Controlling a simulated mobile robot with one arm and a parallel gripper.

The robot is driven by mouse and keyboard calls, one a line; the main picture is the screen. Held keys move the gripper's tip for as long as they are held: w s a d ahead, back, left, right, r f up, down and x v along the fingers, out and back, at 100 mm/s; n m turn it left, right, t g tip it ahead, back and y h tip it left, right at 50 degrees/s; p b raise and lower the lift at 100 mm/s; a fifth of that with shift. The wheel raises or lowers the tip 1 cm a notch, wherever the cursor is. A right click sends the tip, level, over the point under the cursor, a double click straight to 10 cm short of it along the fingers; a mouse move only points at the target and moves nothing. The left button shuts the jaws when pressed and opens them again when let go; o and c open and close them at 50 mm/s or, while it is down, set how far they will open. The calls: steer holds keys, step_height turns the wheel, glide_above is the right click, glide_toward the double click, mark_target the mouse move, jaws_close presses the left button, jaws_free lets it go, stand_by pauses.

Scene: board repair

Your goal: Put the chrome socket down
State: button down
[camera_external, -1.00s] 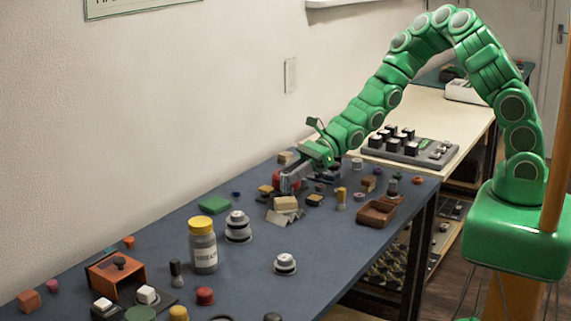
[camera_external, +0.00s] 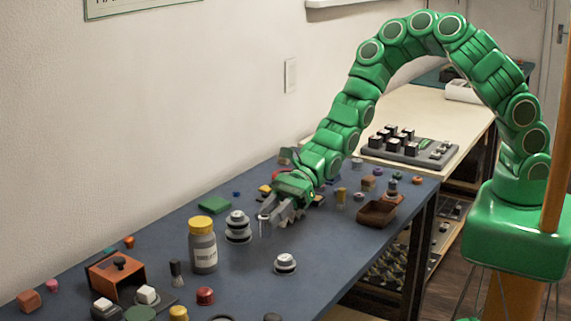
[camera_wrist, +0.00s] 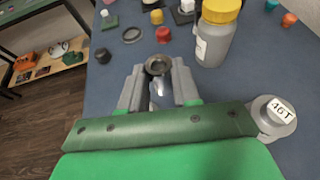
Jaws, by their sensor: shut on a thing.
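The chrome socket (camera_wrist: 157,66) is a short, hollow metal cylinder, its dark round opening facing the wrist camera between the grey jaws. My gripper (camera_wrist: 156,82) is shut on it. In the external view, my gripper (camera_external: 272,212) points down over the blue bench, and the small, shiny socket (camera_external: 265,224) hangs upright at its tips. I cannot tell whether the socket's lower end touches the bench.
A stacked grey piece (camera_external: 238,228) with a white top stands just left of the socket. Bare blue bench (camera_external: 330,240) lies to the right. A brown tray (camera_external: 377,214) sits near the edge.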

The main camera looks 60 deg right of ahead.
steer(key=s+a+n+g, duration=0.2)
steer(key=s+a, duration=0.6)
steer(key=a, duration=0.3)
steer(key=shift+s+f, duration=0.2)
steer(key=shift+f, duration=3.9)
steer(key=shift+f, duration=0.1)
steer(key=c, duration=0.8)
jaws_free()
steer(key=shift+v, duration=6.05)
